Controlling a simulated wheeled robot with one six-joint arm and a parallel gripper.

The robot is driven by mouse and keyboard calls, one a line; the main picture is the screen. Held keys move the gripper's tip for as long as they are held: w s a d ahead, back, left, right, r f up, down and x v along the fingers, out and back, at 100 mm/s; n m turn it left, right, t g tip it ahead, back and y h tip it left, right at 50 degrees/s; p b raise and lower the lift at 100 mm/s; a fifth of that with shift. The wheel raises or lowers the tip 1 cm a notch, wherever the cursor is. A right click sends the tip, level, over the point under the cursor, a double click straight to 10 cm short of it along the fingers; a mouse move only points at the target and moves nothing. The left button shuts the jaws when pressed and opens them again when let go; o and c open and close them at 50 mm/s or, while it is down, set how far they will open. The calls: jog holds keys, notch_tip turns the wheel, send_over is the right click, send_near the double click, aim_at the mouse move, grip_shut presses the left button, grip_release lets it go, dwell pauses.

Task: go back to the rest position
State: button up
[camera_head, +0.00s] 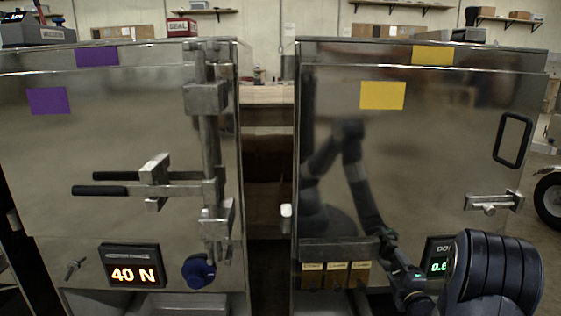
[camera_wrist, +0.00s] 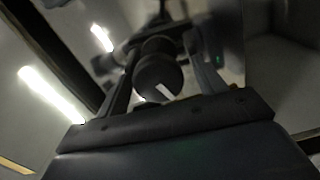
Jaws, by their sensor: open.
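My gripper (camera_wrist: 162,45) is open in the wrist view, its two dark fingers spread apart. A round dark shape with a white mark shows between them; I cannot tell whether it is a knob or a reflection, and nothing is visibly gripped. In the head view my arm reaches in from the lower right, in front of the right trailer's door (camera_head: 440,140). The arm is mirrored in the metal.
The left trailer (camera_head: 120,150) has purple labels, a locking bar with handles (camera_head: 150,185), a blue knob (camera_head: 199,271) and a display reading 40 N (camera_head: 134,275). A second display (camera_head: 438,262) is partly hidden by my arm. A narrow gap separates the trailers. The right door has a latch (camera_head: 493,202).

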jog(key=m+p, duration=0.1)
jog(key=m, duration=0.1)
jog(key=m+p, duration=0.2)
jog(key=shift+r+p, duration=0.3)
jog(key=shift+r, duration=0.05)
jog(key=m+p, duration=0.4)
jog(key=p, duration=0.2)
jog(key=shift+m, duration=0.3)
jog(key=m+p, duration=0.3)
jog(key=p, duration=0.1)
jog(key=m+p, duration=0.3)
jog(key=p, duration=0.2)
jog(key=shift+d+r+m, duration=0.1)
jog(key=shift+d+m, duration=0.1)
jog(key=shift+m, duration=0.1)
jog(key=shift+m+p, duration=0.8)
jog(key=shift+p, duration=0.05)
jog(key=shift+s+f, duration=0.1)
jog(key=shift+f, duration=0.2)
